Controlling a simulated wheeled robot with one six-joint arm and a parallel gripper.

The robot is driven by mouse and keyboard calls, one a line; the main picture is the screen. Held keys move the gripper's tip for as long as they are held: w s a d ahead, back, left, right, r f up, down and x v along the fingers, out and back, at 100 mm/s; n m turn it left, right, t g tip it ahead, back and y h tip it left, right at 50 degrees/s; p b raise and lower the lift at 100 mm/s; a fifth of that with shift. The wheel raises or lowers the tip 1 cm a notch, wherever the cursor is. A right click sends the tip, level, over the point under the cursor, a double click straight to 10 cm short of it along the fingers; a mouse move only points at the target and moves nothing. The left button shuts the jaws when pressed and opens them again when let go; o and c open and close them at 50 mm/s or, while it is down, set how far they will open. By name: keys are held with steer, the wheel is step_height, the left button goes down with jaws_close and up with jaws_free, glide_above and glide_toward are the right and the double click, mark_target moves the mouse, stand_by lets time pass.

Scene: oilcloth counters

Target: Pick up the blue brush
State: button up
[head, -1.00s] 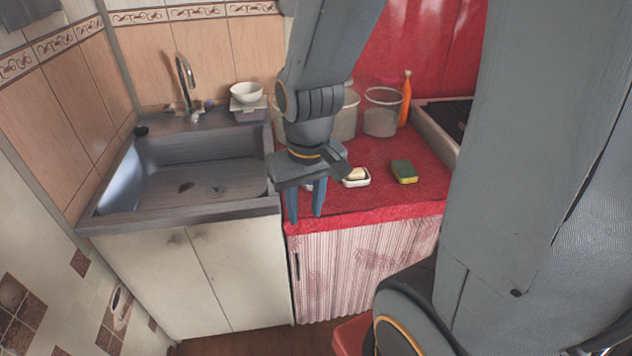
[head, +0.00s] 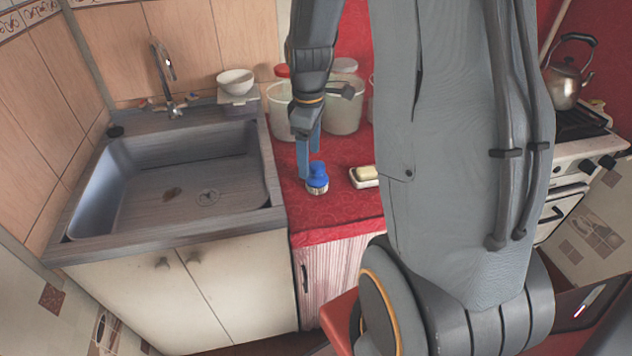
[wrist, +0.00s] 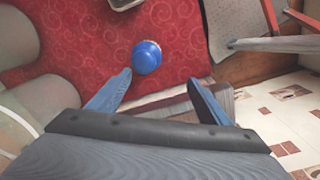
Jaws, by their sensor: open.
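The blue brush (head: 317,180) stands on the red counter cloth (head: 345,213), near the sink's right edge, with its blue top up and pale bristles down. My gripper (head: 310,163) is open and empty, with its blue fingers pointing down just behind and beside the brush. In the wrist view the brush's round blue top (wrist: 147,57) lies just beyond the fingertips (wrist: 159,79), closer to the left finger. I cannot tell whether that finger touches it.
A soap dish (head: 366,182) sits right of the brush, partly behind my arm. Clear containers (head: 343,115) stand behind my gripper. The sink (head: 200,245) is on the left, and a stove (head: 575,140) with a kettle (head: 567,83) is at right. The cloth in front of the brush is clear.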

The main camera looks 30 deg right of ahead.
mark_target(317, 175)
steer(key=w+d+f, duration=0.1)
steer(key=d+f+n, duration=0.1)
steer(key=shift+w+d+n, duration=0.3)
steer(key=shift+w+d, duration=0.05)
steer(key=shift+w+d+f, duration=0.1)
steer(key=shift+d+f, duration=0.1)
steer(key=shift+f+p, duration=0.95)
steer(key=shift+f, duration=2.8)
steer(key=c, duration=1.3)
steer(key=shift+o, duration=0.2)
steer(key=shift+r, duration=0.1)
step_height(317, 175, up, 10)
steer(key=shift+f+b, duration=0.1)
steer(key=shift+b, duration=0.9)
